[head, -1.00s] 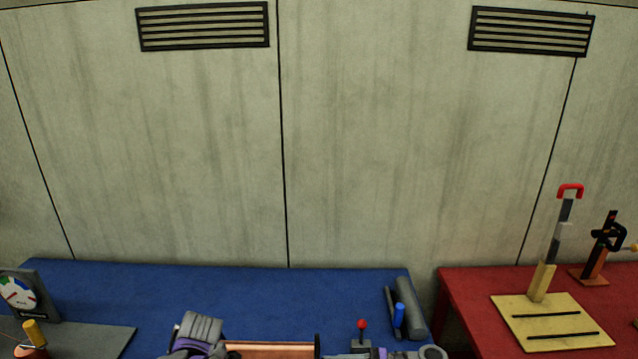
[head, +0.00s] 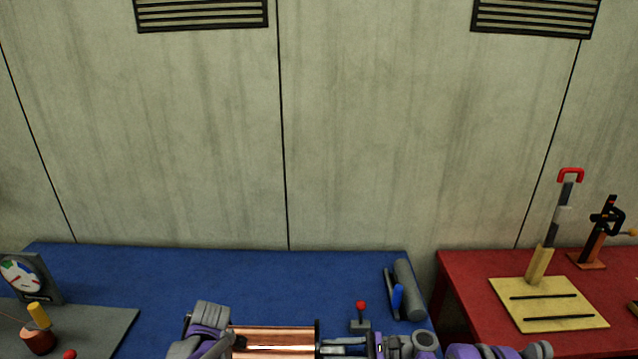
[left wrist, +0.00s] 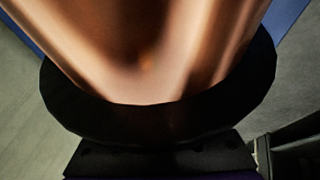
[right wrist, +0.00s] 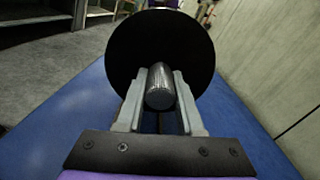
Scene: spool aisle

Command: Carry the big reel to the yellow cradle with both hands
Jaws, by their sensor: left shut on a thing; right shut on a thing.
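The big reel (head: 275,338) is a copper-wound drum with black end discs, lying level at the bottom of the head view, its lower part cut off. My left gripper (head: 229,342) is at its left end; in the left wrist view the copper drum and black disc (left wrist: 150,120) hide the fingers. My right gripper (right wrist: 160,105) is shut on the grey axle stub at the right end, a finger on each side. A yellow board (head: 548,308) with two dark slots lies on the red table. I cannot tell whether it is the yellow cradle.
The blue table (head: 230,275) lies behind the reel, with a red-knobbed lever (head: 361,315) close by and a grey cylinder (head: 406,290) at its right edge. A gap separates it from the red table (head: 470,285). A red-handled post (head: 553,230) rises from the board.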

